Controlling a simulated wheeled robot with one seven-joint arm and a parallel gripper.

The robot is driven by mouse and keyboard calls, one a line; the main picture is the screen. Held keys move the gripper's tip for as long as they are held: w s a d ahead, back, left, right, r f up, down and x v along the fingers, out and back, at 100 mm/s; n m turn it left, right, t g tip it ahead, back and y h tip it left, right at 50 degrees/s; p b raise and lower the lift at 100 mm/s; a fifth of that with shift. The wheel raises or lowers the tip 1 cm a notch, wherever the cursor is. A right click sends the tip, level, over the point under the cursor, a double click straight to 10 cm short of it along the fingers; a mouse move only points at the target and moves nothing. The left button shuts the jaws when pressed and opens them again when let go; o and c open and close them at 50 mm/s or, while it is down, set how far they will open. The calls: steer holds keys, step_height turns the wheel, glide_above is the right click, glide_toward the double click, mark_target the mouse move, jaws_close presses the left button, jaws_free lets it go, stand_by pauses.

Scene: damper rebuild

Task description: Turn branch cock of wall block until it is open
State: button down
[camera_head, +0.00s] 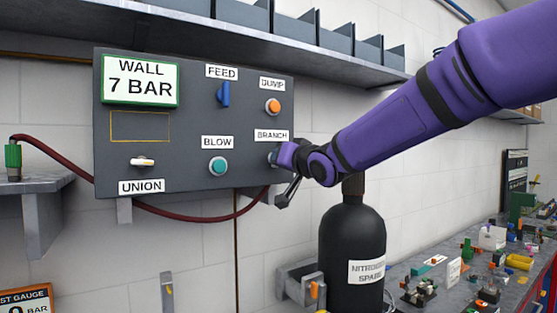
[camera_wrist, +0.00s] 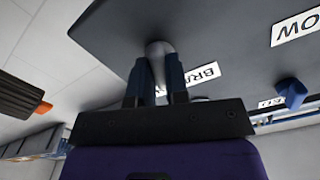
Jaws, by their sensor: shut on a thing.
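The wall block (camera_head: 190,185) is a dark grey panel on the wall, with the sign "WALL 7 BAR". Its branch cock sits under the BRANCH label at the right edge, mostly hidden by my gripper (camera_head: 277,158). In the wrist view, my gripper (camera_wrist: 158,80) has both fingers closed about the cock, with a round grey base of the branch cock (camera_wrist: 159,48) showing at the tips. The BRANCH label (camera_wrist: 208,74) is partly covered by a finger. The cock's handle is hidden, so I cannot tell its angle.
The blue feed cock (camera_head: 223,94) points up and down. The orange dump button (camera_head: 273,106), green blow button (camera_head: 218,166) and union fitting (camera_head: 142,161) share the panel. A red hose (camera_head: 190,214) hangs below. A black nitrogen bottle (camera_head: 350,235) stands under my arm.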

steer(key=shift+f, duration=0.1)
steer(key=n, duration=0.4)
steer(key=c, duration=1)
jaws_free()
steer(key=v, duration=0.7)
